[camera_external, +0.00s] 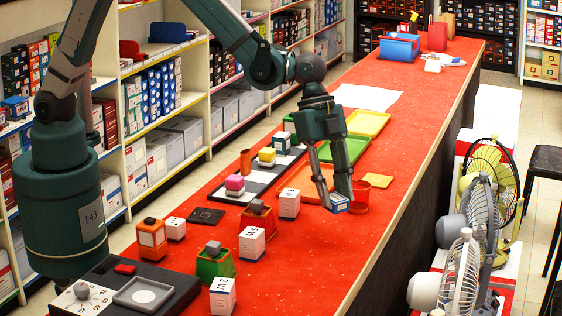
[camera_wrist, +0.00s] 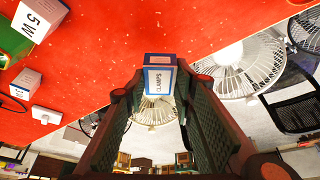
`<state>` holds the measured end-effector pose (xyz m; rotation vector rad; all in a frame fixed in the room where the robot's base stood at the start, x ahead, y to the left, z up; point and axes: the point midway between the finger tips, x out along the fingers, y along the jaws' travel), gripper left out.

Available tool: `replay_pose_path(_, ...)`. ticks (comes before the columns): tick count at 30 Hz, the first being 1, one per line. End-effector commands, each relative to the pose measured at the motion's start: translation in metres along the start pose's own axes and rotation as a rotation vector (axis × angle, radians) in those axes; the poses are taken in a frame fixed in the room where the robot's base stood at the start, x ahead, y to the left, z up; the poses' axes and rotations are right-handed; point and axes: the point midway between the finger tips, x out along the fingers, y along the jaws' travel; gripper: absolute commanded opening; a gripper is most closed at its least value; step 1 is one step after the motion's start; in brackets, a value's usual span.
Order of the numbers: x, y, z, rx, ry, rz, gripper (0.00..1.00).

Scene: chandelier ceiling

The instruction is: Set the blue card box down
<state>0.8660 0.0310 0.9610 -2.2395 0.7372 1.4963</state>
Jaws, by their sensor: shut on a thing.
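The blue card box (camera_external: 339,203) is a small white and blue carton held between the fingertips of my gripper (camera_external: 337,198) over the red counter (camera_external: 330,245). In the wrist view the box (camera_wrist: 159,76) shows a white label reading "CLAMPS", and both fingers of my gripper (camera_wrist: 160,90) close on its sides. The fingers point down at the counter. I cannot tell whether the underside of the box touches the counter.
A red cup (camera_external: 361,197) stands just right of the box. An orange tray (camera_external: 303,184) lies behind-left, and a white box (camera_external: 289,204) stands to the left. Green tray (camera_external: 345,150) and yellow square (camera_external: 378,180) lie farther back. The counter in front is clear.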

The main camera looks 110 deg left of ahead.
Motion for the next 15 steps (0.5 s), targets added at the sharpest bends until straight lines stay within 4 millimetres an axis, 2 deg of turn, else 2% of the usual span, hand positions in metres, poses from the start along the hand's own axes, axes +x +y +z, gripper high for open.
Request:
replay_pose_path(8,0.013,0.042,-0.033,0.047,0.0,0.019,0.14)
replay_pose_path(15,0.025,0.091,-0.066,0.097,0.0,0.039,0.14)
